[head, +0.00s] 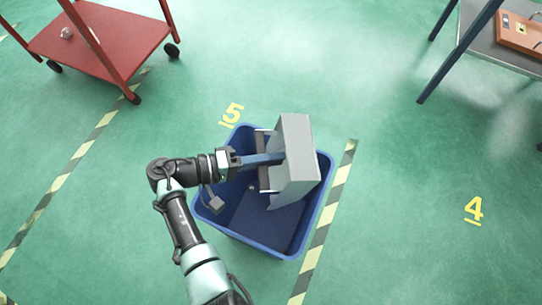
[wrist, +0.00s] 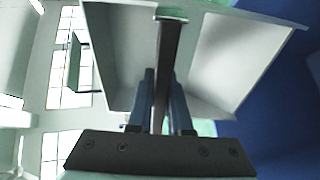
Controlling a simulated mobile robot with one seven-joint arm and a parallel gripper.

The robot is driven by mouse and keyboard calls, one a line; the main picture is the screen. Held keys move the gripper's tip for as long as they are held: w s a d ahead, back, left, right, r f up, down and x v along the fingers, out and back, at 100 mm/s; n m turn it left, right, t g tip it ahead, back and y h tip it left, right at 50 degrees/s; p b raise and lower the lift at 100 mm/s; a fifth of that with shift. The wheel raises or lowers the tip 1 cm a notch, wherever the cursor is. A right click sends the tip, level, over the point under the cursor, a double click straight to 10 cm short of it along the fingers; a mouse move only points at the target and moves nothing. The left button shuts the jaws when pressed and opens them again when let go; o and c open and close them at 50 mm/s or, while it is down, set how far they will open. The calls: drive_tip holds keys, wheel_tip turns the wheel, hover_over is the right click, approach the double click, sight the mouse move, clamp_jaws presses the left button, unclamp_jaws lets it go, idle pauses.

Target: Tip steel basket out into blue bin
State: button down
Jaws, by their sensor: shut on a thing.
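The steel basket (head: 297,150) is a grey open box, turned on its side above the blue bin (head: 240,244). My gripper (head: 276,159) reaches in from the left and is shut on the basket's handle, a dark bar that shows between my blue fingers (wrist: 160,100) in the wrist view. In that view the basket's pale inner walls (wrist: 235,60) look bare where visible. The bin stands on the floor with its opening up. A small grey piece (head: 252,187) lies inside it. The basket and arm hide part of the bin's inside.
A red trolley (head: 100,45) stands at the upper left. A steel table (head: 490,45) with blue legs and an orange-brown tray (head: 522,30) stands at the upper right. Striped floor lines (head: 325,225) flank the bin. The green floor around it is clear.

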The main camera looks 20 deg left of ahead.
drive_tip(key=shift+r, duration=0.1)
wheel_tip(320, 180, up, 10)
drive_tip(key=m+g+y+p, duration=0.1)
drive_tip(key=g+y+p, duration=0.6)
drive_tip(key=p, duration=1.9)
drive_tip(key=y, duration=0.6)
drive_tip(key=shift+g+p, duration=0.3)
